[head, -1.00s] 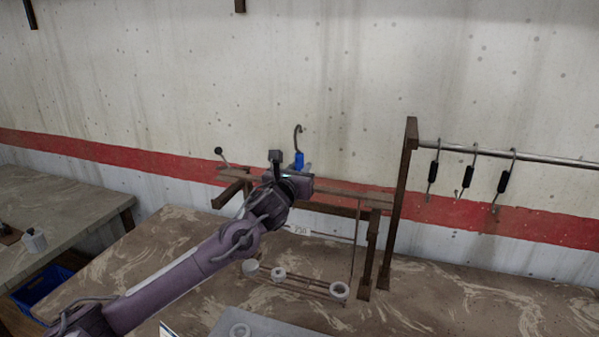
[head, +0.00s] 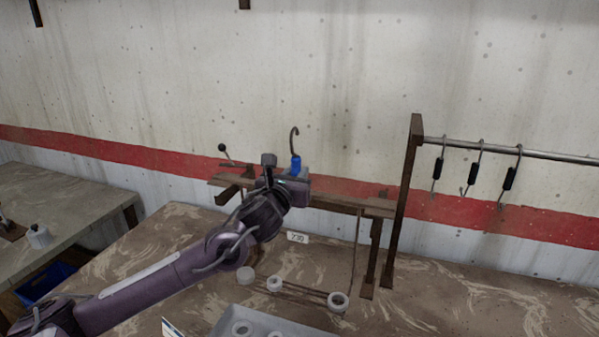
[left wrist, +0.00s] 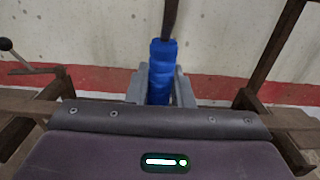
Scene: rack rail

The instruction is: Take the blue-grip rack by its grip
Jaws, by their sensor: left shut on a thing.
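The blue grip (head: 295,164) of the rack stands upright with a dark hook (head: 294,138) above it. My left gripper (head: 297,175) is shut on this grip. In the left wrist view the blue grip (left wrist: 161,75) sits upright between the two grey fingers. White rings (head: 337,302) on thin dark rods show low, below the gripper; they seem to be the lower part of this rack. My arm and the wooden stand hide how they join the grip. My right gripper is not in view.
A wooden stand (head: 345,202) is right behind and beside my left gripper. To its right a post (head: 404,200) carries a metal rail (head: 540,154) with several black-grip hooks (head: 473,174). A grey tray (head: 262,322) with rings lies in front. The bench at right is clear.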

